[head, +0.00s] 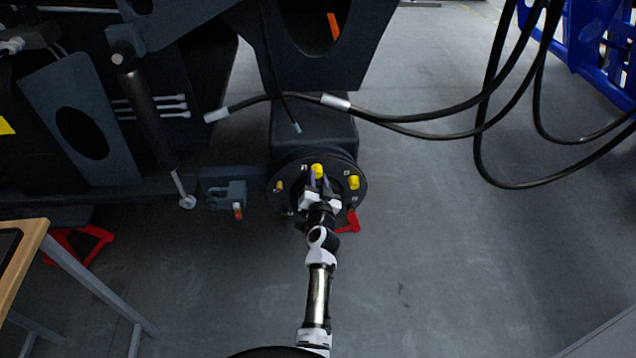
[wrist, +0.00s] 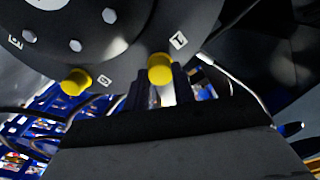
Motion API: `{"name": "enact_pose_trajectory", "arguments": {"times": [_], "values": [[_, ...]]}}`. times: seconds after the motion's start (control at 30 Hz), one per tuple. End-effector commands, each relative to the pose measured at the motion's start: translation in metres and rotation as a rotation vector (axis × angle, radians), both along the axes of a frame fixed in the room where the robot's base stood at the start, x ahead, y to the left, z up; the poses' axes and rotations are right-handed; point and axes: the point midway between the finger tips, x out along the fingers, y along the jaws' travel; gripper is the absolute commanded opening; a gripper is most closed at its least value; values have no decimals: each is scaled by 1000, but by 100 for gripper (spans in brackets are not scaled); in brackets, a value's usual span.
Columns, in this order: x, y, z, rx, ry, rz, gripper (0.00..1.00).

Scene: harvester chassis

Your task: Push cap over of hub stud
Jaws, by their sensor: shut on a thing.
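The round dark hub (head: 333,165) faces me at the end of the chassis axle, and its face fills the upper left of the wrist view (wrist: 130,30). My gripper (head: 318,180) is at the hub's face, shut on a yellow cap (head: 317,170). In the wrist view this cap (wrist: 160,68) sits at the fingertips, by a white number label near the hub's rim. Whether a stud is inside it is hidden. A second yellow cap (head: 353,182) is on the hub's right side, and a smaller-looking yellow one (head: 279,186) on its left.
Red stands (head: 347,222) show under the hub. A grey bracket (head: 224,194) and a black cylinder (head: 150,115) are left of it. Black hoses (head: 400,122) hang above and to the right. A wooden-edged table (head: 22,250) stands at the lower left. The floor at right is clear.

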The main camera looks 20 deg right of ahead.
Motion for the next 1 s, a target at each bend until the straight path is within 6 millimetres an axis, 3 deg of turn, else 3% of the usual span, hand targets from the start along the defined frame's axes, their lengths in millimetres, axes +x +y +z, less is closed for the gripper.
{"name": "enact_pose_trajectory", "arguments": {"times": [0.57, 0.6, 0.77, 1.0], "values": [[9, -3, 0, 0, 0, 0, 13], [9, -3, 0, 0, 0, 0, 30], [9, -2, 0, 0, 0, 0, 51], [9, -2, 0, 0, 0, 0, 51]]}}
